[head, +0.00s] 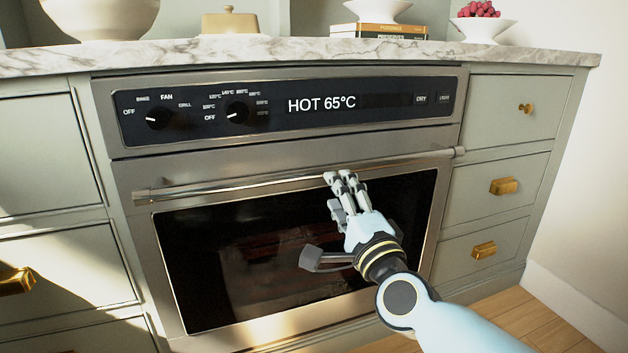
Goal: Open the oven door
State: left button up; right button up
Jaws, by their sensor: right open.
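The oven (285,60) is built in under a marble counter, and its display reads "HOT 65°C". The oven door (440,200) is shut, with a dark glass window. A long metal handle bar (230,187) runs across the top of the door. My right gripper (340,208) is in front of the door, its fingers spread open. Its upper fingertips overlap the middle of the handle, and a lower finger sticks out to the left in front of the window. I cannot tell whether the fingertips touch the bar. My left gripper is not in view.
Drawers with brass handles flank the oven on the right (500,108) and left (60,262). The marble counter (290,50) above holds bowls, a butter dish (229,22) and books (378,31). Wooden floor (490,320) shows at the lower right.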

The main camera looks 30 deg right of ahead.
aim_at(323, 172)
jog(key=x, duration=0.8)
grip_shut()
jog(key=shift+f, duration=0.1)
